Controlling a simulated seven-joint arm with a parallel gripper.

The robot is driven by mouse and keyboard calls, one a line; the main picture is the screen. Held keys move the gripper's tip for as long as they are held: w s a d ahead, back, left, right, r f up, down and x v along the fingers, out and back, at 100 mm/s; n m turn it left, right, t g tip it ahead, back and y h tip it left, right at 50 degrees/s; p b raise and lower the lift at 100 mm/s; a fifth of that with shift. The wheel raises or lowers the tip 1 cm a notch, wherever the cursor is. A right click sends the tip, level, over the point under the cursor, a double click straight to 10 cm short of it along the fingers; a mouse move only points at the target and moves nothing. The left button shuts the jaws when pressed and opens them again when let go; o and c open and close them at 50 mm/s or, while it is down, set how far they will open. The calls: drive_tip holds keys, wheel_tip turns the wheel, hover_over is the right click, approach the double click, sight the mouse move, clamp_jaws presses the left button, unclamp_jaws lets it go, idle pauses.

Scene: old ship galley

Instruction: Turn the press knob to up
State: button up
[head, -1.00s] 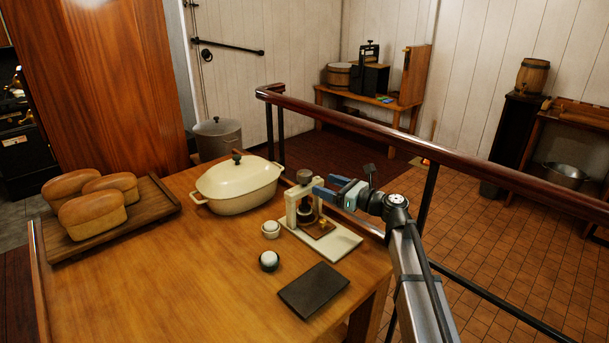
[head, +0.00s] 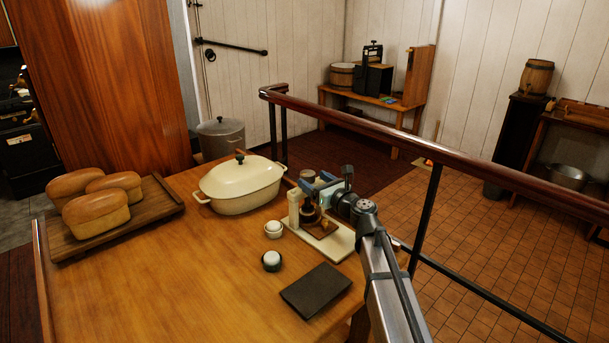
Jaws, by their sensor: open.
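The small cream press (head: 294,208) stands on a pale base plate (head: 335,246) near the table's right edge. Its round grey-brown knob (head: 308,175) shows at the top, just behind my gripper. My gripper (head: 312,187) is open, with its blue fingers at the height of the press head, close to the knob. I cannot tell whether a finger touches the knob. The fingers and wrist hide part of the press head and the knob's lower side, and the knob's setting cannot be read.
A lidded cream pot (head: 240,188) stands left of the press. Bread loaves sit on a wooden board (head: 150,215) at left. A railing (head: 400,139) runs behind the table.

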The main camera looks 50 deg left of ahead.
sight(304, 174)
drive_tip(key=a, duration=0.5)
drive_tip(key=shift+w+a, duration=0.3)
drive_tip(key=c, duration=1)
